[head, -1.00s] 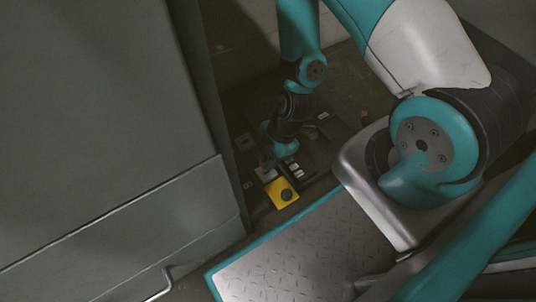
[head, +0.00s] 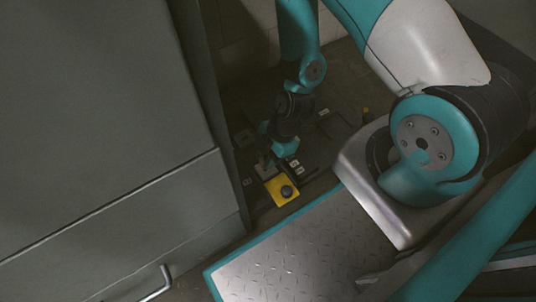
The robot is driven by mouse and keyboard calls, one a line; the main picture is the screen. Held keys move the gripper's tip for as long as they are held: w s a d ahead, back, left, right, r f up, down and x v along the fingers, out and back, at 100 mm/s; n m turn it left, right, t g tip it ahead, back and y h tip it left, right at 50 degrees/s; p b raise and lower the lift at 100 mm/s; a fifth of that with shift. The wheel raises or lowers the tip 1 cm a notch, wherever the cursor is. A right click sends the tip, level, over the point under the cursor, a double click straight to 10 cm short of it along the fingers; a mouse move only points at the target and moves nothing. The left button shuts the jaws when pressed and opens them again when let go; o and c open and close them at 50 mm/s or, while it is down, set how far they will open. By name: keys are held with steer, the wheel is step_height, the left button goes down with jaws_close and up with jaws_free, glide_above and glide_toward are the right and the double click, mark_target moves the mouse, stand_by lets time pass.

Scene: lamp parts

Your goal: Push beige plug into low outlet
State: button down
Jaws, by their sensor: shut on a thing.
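My gripper (head: 274,156) points down at a dark floor-level board of small fittings, just behind a yellow box. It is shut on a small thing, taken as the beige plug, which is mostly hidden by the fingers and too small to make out. A small greyish piece (head: 264,170) shows just below the fingers; I cannot tell whether it is the plug or a fitting. The low outlet cannot be told apart from the other dark fittings. Whether the plug touches an outlet cannot be seen.
The yellow box (head: 282,190) with a round black button stands in front of my gripper. Small pale blocks (head: 296,168) lie to its right. A large grey cabinet (head: 100,130) with a handle (head: 158,284) fills the left, close to the board.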

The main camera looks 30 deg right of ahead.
steer(key=shift+f+b, duration=0.55)
steer(key=shift+f, duration=0.7)
stand_by(3.9)
stand_by(0.4)
steer(key=c, duration=0.8)
jaws_free()
steer(key=shift+c, duration=0.2)
steer(key=p+v, duration=0.9)
steer(key=v, duration=0.8)
steer(key=shift+d+r, duration=0.15)
steer(key=shift+r, duration=0.1)
